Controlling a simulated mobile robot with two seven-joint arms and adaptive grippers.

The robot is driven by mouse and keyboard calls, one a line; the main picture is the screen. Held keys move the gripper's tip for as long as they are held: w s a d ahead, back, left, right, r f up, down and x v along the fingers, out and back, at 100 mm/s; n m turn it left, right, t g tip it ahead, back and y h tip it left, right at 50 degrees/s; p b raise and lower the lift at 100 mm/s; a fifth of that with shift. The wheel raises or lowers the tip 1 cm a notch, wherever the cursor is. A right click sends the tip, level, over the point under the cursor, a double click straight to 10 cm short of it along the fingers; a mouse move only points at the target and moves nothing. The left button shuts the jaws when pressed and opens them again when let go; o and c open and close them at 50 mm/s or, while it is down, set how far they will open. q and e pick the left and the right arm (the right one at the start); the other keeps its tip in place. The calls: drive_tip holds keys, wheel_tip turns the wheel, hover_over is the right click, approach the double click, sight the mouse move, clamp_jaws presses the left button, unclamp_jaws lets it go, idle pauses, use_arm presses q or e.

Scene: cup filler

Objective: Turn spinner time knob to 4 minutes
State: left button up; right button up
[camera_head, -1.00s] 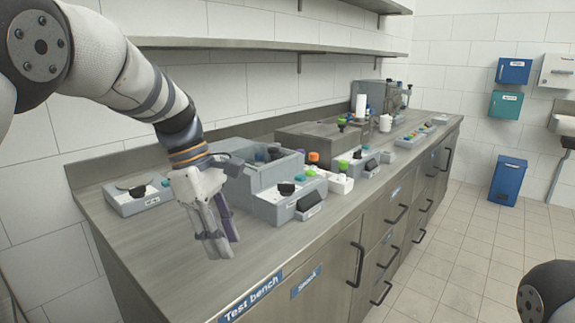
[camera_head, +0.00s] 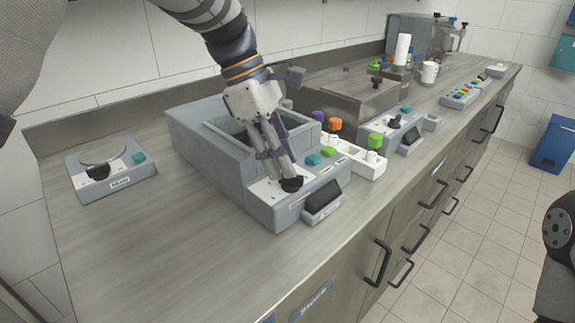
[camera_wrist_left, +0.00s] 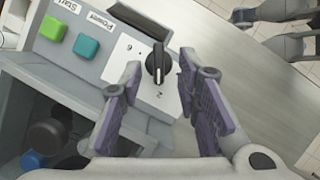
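The spinner (camera_head: 205,155) is a grey box on the bench with an open-topped well and a sloped front panel. Its black time knob (camera_head: 291,185) sits on a white dial plate, beside teal and green buttons. In the left wrist view the knob (camera_wrist_left: 158,62) carries a light mark, and printed figures are partly legible around it. My left gripper (camera_head: 281,176) points down at the knob. In the wrist view its two purple-padded fingers are apart, one on each side of the knob; I cannot tell whether they touch it.
A dark display (camera_head: 322,200) juts from the spinner's front. A small mixer-like unit (camera_head: 112,172) stands at left. A white rack with coloured caps (camera_head: 360,165) and another grey device (camera_head: 392,130) stand at right. The front left bench top is clear.

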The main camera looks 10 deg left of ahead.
sight(291, 180)
use_arm(q)
drive_tip(key=shift+x, duration=1.3)
drive_tip(key=shift+w, duration=0.1)
clamp_jaws()
use_arm(e)
drive_tip(key=shift+w, duration=0.15)
use_arm(q)
drive_tip(key=m+g, duration=0.1)
drive_tip(key=m, duration=0.2)
drive_tip(key=shift+w+f+b, duration=0.1)
drive_tip(key=shift+w+b, duration=0.05)
drive_tip(key=shift+b, duration=0.2)
drive_tip(key=m+g+b, duration=0.1)
drive_tip(key=m, duration=0.2)
drive_tip(key=shift+w+m+y, duration=0.1)
drive_tip(key=shift+m+y, duration=0.2)
drive_tip(key=shift+y, duration=0.1)
drive_tip(key=m+g+y+b, duration=0.1)
drive_tip(key=m, duration=0.2)
drive_tip(key=shift+d+m+y, duration=0.1)
drive_tip(key=shift+m+y, duration=0.2)
drive_tip(key=shift+m, duration=0.7)
use_arm(e)
drive_tip(key=shift+g, duration=0.8)
drive_tip(key=shift+s+f, duration=1.95)
drive_tip(key=shift+s, duration=0.1)
use_arm(q)
drive_tip(key=shift+g, duration=0.3)
